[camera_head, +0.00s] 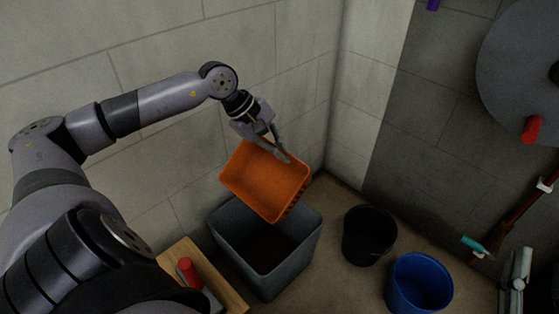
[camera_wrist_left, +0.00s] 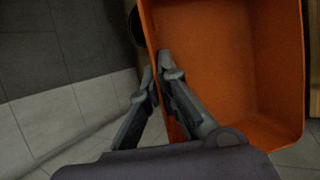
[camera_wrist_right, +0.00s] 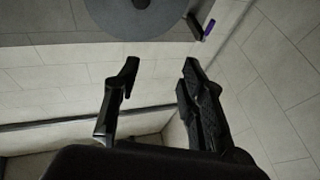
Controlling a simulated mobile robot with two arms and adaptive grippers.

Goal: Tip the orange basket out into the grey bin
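The orange basket (camera_head: 266,177) hangs tilted above the grey bin (camera_head: 312,232), its open side facing the head camera. My left gripper (camera_head: 284,153) is shut on the basket's rim; in the left wrist view its fingers (camera_wrist_left: 160,82) pinch the basket wall (camera_wrist_left: 215,60). The basket's inside looks empty in both views. The grey bin stands on the floor under the basket; its inside is dark and what lies in it cannot be made out. My right gripper (camera_wrist_right: 160,85) shows only in the right wrist view, with its fingers apart and nothing between them.
A black bucket (camera_head: 368,236) and a blue bucket (camera_head: 420,284) stand on the floor right of the bin. A wooden surface (camera_head: 222,280) with a red-topped object (camera_head: 187,270) is at the bin's left. Walls close in behind. Tools are at the far right.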

